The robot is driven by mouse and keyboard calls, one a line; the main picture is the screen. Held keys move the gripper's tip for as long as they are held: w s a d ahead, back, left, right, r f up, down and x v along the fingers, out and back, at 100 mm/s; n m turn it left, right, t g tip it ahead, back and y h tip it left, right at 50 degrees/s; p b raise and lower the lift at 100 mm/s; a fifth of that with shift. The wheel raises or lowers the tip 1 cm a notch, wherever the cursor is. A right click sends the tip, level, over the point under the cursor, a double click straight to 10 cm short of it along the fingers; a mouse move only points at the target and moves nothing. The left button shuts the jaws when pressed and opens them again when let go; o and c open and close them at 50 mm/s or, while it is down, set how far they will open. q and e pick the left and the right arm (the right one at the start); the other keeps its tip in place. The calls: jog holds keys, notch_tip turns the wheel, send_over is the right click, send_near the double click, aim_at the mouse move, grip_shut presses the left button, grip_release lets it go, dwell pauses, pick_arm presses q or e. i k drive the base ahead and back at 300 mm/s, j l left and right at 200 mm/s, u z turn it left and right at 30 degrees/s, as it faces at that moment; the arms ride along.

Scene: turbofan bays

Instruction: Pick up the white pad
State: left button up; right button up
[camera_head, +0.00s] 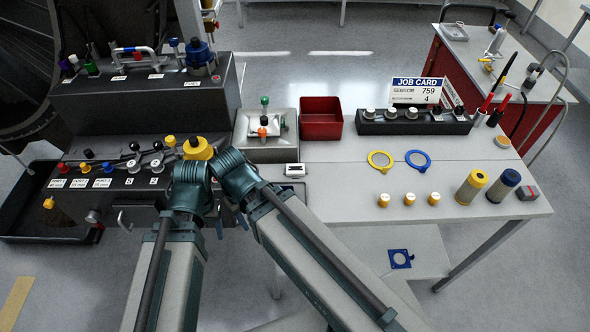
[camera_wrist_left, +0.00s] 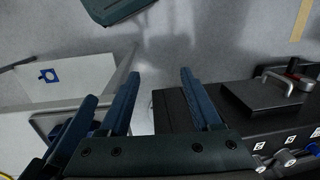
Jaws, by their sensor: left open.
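I cannot pick out the white pad with certainty. A small white block with a dark face (camera_head: 294,169) lies near the front left of the white table, but I cannot tell whether it is the pad. My left gripper (camera_head: 230,222) is low at the front edge, between the black console and the white table, partly hidden by my own arm. In the left wrist view its blue fingers (camera_wrist_left: 155,80) are spread apart, with nothing between them.
The black console (camera_head: 140,195) with knobs stands at left. A blue plate (camera_head: 400,259) lies on the lower shelf. The table's front middle is clear.

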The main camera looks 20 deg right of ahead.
aim_at(297, 168)
jog(key=k+l+z, duration=0.1)
jog(key=l+z, duration=1)
jog(key=l, duration=0.2)
